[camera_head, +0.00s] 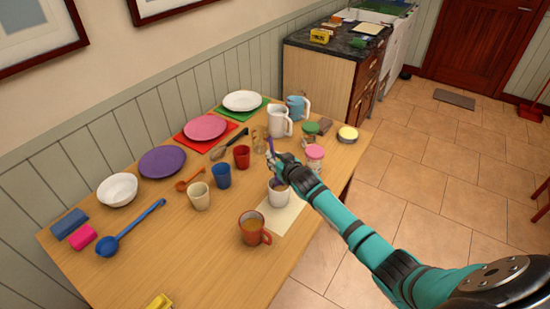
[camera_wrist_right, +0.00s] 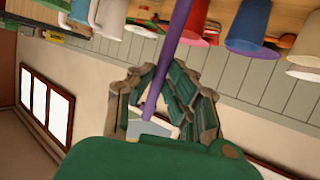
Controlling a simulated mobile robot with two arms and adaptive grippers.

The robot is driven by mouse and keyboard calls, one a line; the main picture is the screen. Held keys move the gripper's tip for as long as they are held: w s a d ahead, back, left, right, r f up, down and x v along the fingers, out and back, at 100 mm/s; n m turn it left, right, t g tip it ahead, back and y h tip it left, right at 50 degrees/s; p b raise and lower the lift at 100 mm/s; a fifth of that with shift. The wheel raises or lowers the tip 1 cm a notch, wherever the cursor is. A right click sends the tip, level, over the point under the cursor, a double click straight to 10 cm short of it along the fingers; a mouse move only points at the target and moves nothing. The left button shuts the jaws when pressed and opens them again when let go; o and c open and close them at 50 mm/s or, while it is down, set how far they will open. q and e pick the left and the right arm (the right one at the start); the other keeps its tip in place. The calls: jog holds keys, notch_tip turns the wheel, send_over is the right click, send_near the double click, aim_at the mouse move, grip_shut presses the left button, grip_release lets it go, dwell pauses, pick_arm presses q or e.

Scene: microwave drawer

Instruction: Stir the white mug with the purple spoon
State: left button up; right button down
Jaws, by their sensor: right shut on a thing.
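The white mug (camera_head: 278,191) stands upright on a cream napkin near the table's front edge, with dark contents partly visible at its rim. My right gripper (camera_head: 280,162) is above the mug, shut on the purple spoon (camera_head: 270,146). In the right wrist view the purple spoon (camera_wrist_right: 174,50) runs up from between the fingers (camera_wrist_right: 158,95). In the head view the gripper hides much of the spoon, and I cannot tell whether its lower end is inside the mug. My left gripper does not show.
An orange-brown mug (camera_head: 254,228) stands in front of the white mug. Red (camera_head: 242,157) and blue (camera_head: 222,176) cups stand to the left. A pink-lidded jar (camera_head: 314,158) stands close to the right arm.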

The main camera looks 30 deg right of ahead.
aim_at(272, 142)
jog(key=shift+w+r+p, duration=0.45)
jog(key=shift+r+p, duration=0.3)
jog(key=shift+r, duration=0.45)
jog(key=shift+w+r+p, duration=0.45)
jog(key=shift+r+p, duration=0.3)
jog(key=shift+r, duration=0.5)
jog(key=shift+w+r+p, duration=0.45)
jog(key=shift+r+p, duration=0.3)
jog(key=shift+r, duration=0.45)
jog(key=shift+d, duration=0.1)
notch_tip(272, 142, up, 4)
jog(key=p, duration=0.4)
